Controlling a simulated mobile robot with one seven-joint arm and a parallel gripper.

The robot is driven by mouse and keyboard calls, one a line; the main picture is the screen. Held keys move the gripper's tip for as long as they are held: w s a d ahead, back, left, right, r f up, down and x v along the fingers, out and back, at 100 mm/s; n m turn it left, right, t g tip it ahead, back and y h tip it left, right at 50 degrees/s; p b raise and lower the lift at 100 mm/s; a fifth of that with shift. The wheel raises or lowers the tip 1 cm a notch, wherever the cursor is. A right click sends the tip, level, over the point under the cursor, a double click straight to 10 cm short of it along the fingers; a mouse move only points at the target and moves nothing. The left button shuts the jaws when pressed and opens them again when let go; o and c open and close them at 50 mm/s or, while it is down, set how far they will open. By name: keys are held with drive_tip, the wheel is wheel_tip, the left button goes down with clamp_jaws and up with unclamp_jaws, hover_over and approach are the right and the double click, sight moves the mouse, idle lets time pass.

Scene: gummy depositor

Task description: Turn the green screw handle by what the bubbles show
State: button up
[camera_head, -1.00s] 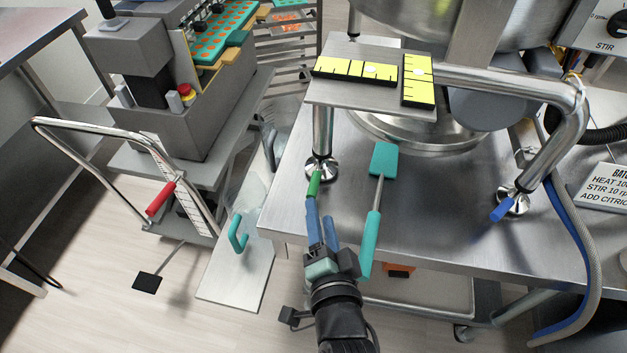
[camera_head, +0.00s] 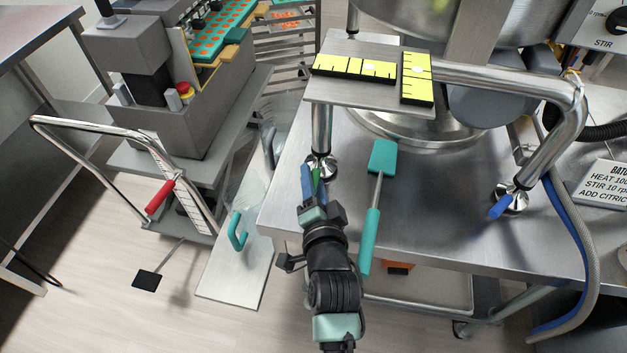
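The green screw handle (camera_head: 316,178) sticks out at the foot of the near left leg of the steel stand. My gripper (camera_head: 314,182) has its two blue fingers on either side of the handle, which partly hides it. I cannot tell whether the fingers press on it. Two yellow bubble levels lie on the plate above. In the crosswise level (camera_head: 340,66) the pale bubble (camera_head: 369,67) sits right of the middle. In the lengthwise level (camera_head: 417,92) the bubble (camera_head: 418,71) sits close to the middle, slightly toward the far end.
A teal spatula (camera_head: 371,225) lies on the steel table just right of my gripper. A blue handle (camera_head: 500,207) is at the right leg's foot. A red-handled cart part (camera_head: 159,197) stands at left. Hoses (camera_head: 590,255) hang at the right.

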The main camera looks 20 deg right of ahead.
clamp_jaws()
idle(1.2)
